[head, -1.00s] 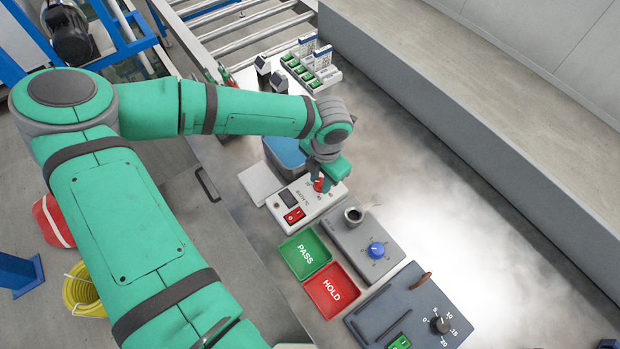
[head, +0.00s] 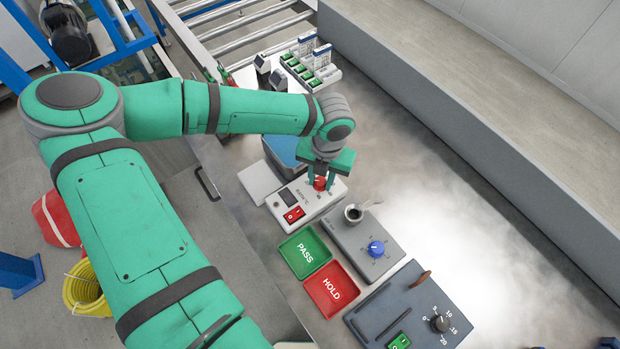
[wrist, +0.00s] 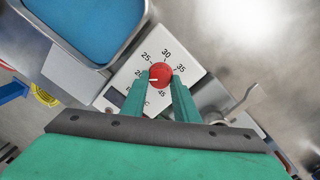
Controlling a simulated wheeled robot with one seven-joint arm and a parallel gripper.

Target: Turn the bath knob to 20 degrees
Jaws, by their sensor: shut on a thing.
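The red bath knob (head: 319,184) sits on a white control box with a dial in front of the blue water bath (head: 285,150). In the wrist view the knob (wrist: 160,73) has the numbers 25, 30 and 35 above it and 45 below. Its white pointer mark faces left, toward the low end of the scale. The left finger partly covers that area, so the exact reading is hard to tell. My gripper (head: 320,181) points down over the box, shut on the knob with one green finger on each side; it also shows in the wrist view (wrist: 162,76).
A red rocker switch (head: 294,214) and a dark display are on the same box. Beside it stand a grey unit with a blue knob (head: 376,249), a green PASS tray (head: 304,252) and a red HOLD tray (head: 331,289). The bench to the right is clear.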

